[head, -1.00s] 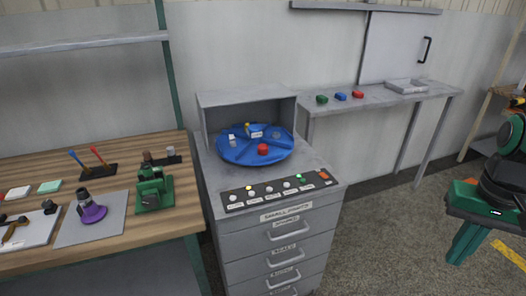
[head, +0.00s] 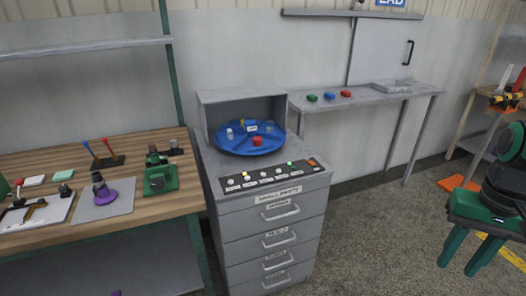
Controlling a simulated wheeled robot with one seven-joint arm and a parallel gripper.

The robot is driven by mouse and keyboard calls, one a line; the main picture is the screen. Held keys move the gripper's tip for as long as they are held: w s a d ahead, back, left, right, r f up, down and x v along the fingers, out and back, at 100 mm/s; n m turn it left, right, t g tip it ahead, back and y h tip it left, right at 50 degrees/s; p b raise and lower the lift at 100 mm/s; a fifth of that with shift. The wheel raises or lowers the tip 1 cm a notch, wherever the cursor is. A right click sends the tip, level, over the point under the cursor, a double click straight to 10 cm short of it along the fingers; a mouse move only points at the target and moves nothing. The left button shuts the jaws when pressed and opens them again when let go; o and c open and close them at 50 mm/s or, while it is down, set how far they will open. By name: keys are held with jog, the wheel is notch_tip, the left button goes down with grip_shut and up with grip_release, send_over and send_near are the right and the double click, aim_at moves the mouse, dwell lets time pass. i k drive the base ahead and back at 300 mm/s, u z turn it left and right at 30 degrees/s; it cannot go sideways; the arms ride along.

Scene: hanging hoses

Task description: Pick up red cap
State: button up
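A small red cap (head: 258,141) sits on the front part of a blue divided turntable (head: 232,149), which stands partly inside an open-fronted grey box on the drawer cabinet. Other small parts stand on the turntable behind and left of the red cap. Another red piece (head: 346,93) lies on the grey wall bench, right of a blue one. My gripper (head: 470,254) is at the far right, over the floor and well away from the turntable. Its two green fingers point down and are apart, with only floor between them.
A button panel (head: 271,176) lies on the cabinet top in front of the turntable. The wooden workbench (head: 130,220) at left holds several tools and a green fixture (head: 160,180). A grey tray (head: 391,87) is on the wall bench (head: 420,92).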

aim_at(258, 140)
jog(key=z, duration=0.3)
jog(key=i, duration=1.05)
jog(key=u, duration=0.35)
